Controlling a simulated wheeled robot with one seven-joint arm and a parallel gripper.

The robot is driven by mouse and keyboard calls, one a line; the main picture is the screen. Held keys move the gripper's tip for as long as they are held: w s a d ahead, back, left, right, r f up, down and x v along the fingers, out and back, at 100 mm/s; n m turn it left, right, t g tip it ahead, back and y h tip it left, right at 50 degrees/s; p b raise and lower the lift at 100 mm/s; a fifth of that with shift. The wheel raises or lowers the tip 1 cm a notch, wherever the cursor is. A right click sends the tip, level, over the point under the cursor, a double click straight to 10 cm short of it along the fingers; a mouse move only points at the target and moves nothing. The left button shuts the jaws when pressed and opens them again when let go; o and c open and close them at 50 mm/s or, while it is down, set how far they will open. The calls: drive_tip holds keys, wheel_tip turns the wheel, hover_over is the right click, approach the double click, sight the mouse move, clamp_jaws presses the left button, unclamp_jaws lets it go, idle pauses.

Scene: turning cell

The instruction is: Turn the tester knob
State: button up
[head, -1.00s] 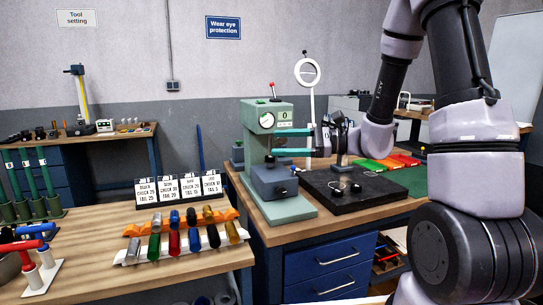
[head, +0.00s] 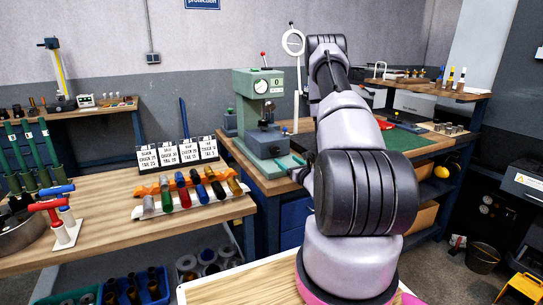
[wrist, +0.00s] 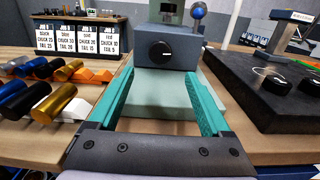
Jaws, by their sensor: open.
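The tester (head: 243,90) is a pale green bench machine with a dial and a small display, on the wooden bench in the head view. Its dark front box (wrist: 170,44) shows in the wrist view and carries a round black tester knob (wrist: 154,49) with a light mark. My gripper (wrist: 157,70) has two teal fingers, spread apart and empty. In the wrist view the knob is ahead, between the fingertips in the picture, and apart from them. In the head view my arm hides most of the gripper, which is low beside the tester's base (head: 272,171).
A black slab (wrist: 270,85) with black knobs lies right of the tester. Coloured cylinders (head: 194,188) in racks and printed cards (head: 178,152) stand to the left. A blue-ball lever (wrist: 198,12) stands above the front box. The space between the fingers is clear.

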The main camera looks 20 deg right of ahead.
sight(276, 152)
drive_tip(key=w, duration=0.8)
drive_tip(key=shift+w+a, duration=0.1)
drive_tip(key=shift+w, duration=0.25)
